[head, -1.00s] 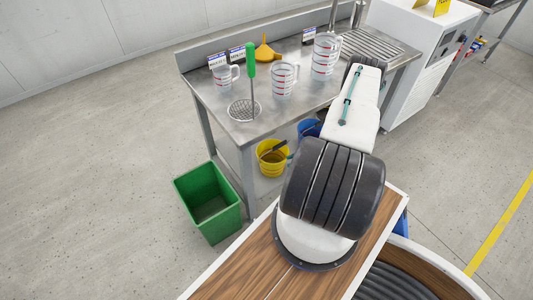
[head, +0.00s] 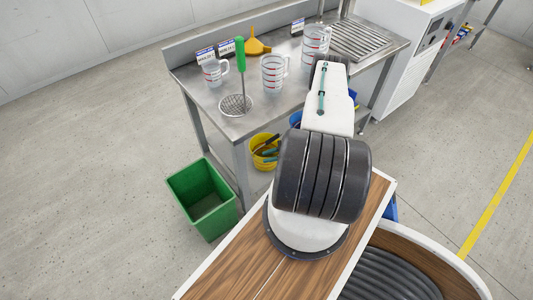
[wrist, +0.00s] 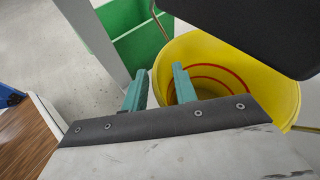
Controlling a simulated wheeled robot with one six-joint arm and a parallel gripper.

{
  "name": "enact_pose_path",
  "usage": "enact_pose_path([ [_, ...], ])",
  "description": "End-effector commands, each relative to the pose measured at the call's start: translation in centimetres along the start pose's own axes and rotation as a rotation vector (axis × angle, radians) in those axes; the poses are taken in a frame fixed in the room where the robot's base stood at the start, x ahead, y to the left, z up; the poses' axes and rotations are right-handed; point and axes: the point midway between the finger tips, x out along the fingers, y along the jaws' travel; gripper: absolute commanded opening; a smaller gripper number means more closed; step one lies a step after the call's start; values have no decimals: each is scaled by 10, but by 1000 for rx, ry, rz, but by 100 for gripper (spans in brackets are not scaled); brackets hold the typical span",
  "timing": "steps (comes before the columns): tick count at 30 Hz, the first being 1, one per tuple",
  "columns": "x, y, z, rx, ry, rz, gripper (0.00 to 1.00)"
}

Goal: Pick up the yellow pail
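The yellow pail (head: 262,166) stands under the left end of the steel bench, partly hidden by my arm in the head view. In the wrist view the yellow pail (wrist: 285,95) is large and close, with red rings inside and a thin wire handle. My gripper (wrist: 159,88) has two teal fingers spread apart. One finger overlaps the pail's opening and the other lies outside its left wall, so the rim runs between them. I cannot tell how deep they reach or whether they touch. In the head view my gripper (head: 269,152) is at the pail, partly hidden.
A green bin (head: 203,198) stands on the floor left of the bench (head: 205,120). A blue pail (head: 296,118) is under the bench, mostly hidden by my arm. Measuring jugs and a green-handled strainer stand on top. A dark panel (wrist: 265,35) overhangs the pail in the wrist view.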

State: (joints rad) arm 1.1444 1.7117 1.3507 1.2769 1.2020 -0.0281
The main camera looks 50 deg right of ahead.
Motion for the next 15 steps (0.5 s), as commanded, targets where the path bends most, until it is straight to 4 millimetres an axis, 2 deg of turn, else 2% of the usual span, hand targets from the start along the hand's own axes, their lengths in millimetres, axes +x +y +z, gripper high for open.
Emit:
enact_pose_path([
  [1,0,0,0,0,0,1,17],
  [3,0,0,0,0,0,1,0],
  [15,0,0,0,0,0,1,0],
])
